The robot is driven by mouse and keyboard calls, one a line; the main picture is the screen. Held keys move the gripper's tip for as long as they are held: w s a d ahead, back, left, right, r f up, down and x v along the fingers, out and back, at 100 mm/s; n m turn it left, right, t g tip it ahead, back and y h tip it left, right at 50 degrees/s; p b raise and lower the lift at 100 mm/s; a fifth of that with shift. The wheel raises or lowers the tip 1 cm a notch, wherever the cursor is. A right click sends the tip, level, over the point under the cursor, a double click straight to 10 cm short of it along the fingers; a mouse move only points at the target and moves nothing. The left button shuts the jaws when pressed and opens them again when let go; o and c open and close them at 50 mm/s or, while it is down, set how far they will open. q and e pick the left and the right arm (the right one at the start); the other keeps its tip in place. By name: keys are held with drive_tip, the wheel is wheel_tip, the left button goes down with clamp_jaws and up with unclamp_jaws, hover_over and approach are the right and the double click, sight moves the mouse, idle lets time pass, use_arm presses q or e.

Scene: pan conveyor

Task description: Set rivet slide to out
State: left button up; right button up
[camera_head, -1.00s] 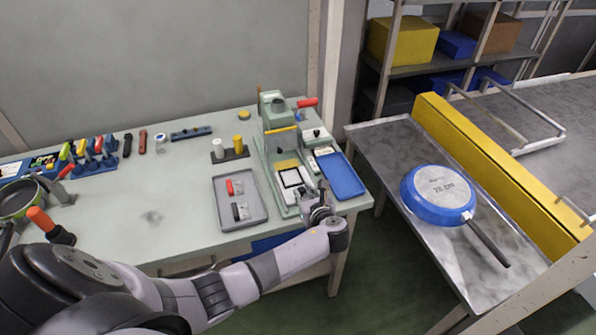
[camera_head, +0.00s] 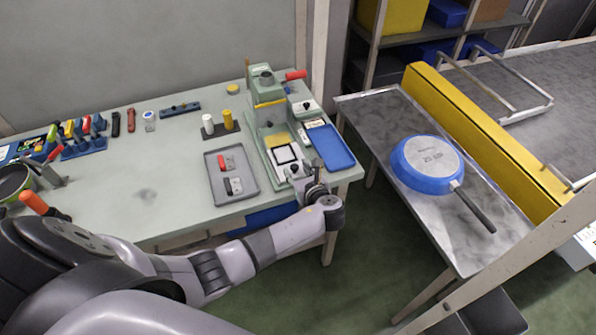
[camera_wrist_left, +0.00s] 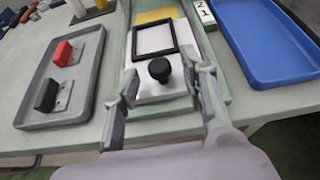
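The green riveting press (camera_head: 268,112) stands at the right end of the workbench. At its front is the white slide plate with a black square frame (camera_wrist_left: 155,38) and a round black knob (camera_wrist_left: 160,69). My left gripper (camera_head: 303,173) is at the front of the press, low over the slide. In the left wrist view its two fingers (camera_wrist_left: 161,88) stand apart, one on each side of the knob. A gap shows on both sides, so the knob is not gripped. In the head view the gripper hides the knob. My right gripper is not in view.
A grey tray (camera_head: 216,193) with a red and a black part lies left of the press. A blue tray (camera_head: 330,147) lies close on its right. A blue pan (camera_head: 427,163) lies upside down on the metal conveyor table (camera_head: 384,118). Open floor separates bench and conveyor.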

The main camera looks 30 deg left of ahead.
use_arm(q)
drive_tip(key=v, duration=1.2)
idle(0.3)
drive_tip(key=s+f+n+g+h+b, duration=0.15)
drive_tip(key=s+f, duration=0.35)
drive_tip(key=f, duration=0.5)
drive_tip(key=s+f+n+g+h, duration=0.2)
drive_tip(key=s+f+n+h, duration=0.15)
drive_tip(key=f, duration=0.75)
drive_tip(key=s+f+n+g+h+b, duration=0.15)
drive_tip(key=s+f, duration=0.35)
drive_tip(key=f, duration=0.5)
drive_tip(key=s+f+n+g+h, duration=0.1)
drive_tip(key=s+f+n, duration=0.4)
drive_tip(key=s, duration=0.5)
drive_tip(key=s+a+f+n+g+h, duration=0.1)
drive_tip(key=s+f+n, duration=0.4)
drive_tip(key=s, duration=0.4)
drive_tip(key=s+a+f+n+h, duration=0.1)
drive_tip(key=s+f+n, duration=0.5)
drive_tip(key=s, duration=0.4)
drive_tip(key=shift+s+a+n+g+h+b, duration=0.2)
drive_tip(key=shift+s+n+g+h+b, duration=0.2)
drive_tip(key=shift+n, duration=0.25)
drive_tip(key=shift+w, duration=0.15)
